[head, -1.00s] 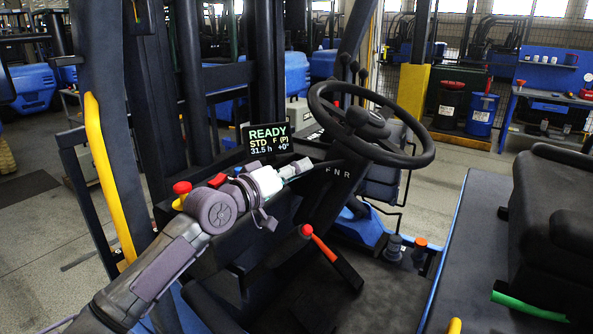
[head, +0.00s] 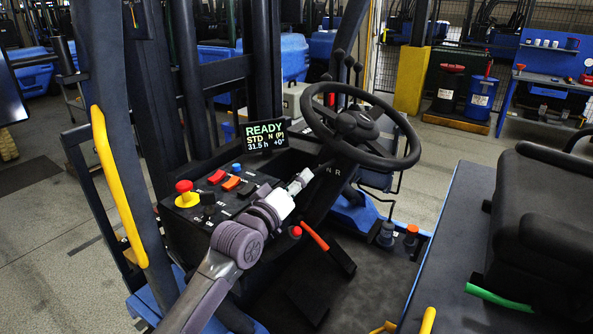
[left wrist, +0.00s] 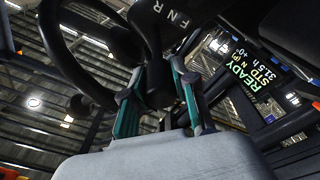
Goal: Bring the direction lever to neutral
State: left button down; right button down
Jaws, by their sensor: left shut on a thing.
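My left gripper (head: 301,180) reaches in from the left to the steering column, just below the steering wheel (head: 330,136). In the left wrist view its two green-lined fingers (left wrist: 160,78) stand on either side of a dark part, the direction lever (left wrist: 158,92), and are shut on it. In the head view the gripper hides the lever. The F N R marks show on the column in the left wrist view (left wrist: 171,15); in the head view only N and R are clear. The display (head: 265,136) reads READY, STD, N (P), 31.5 h. My right gripper is not in view.
A console with a red mushroom button (head: 184,187) and several switches lies left of the column. A red-handled lever (head: 314,236) rises below my gripper. The dark seat (head: 545,215) is at right. The floor between console and seat is mostly clear.

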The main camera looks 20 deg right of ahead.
pick_arm(q)
jog(key=c, duration=0.9)
grip_release()
notch_tip(320, 180, up, 10)
jog(key=shift+f, duration=0.1)
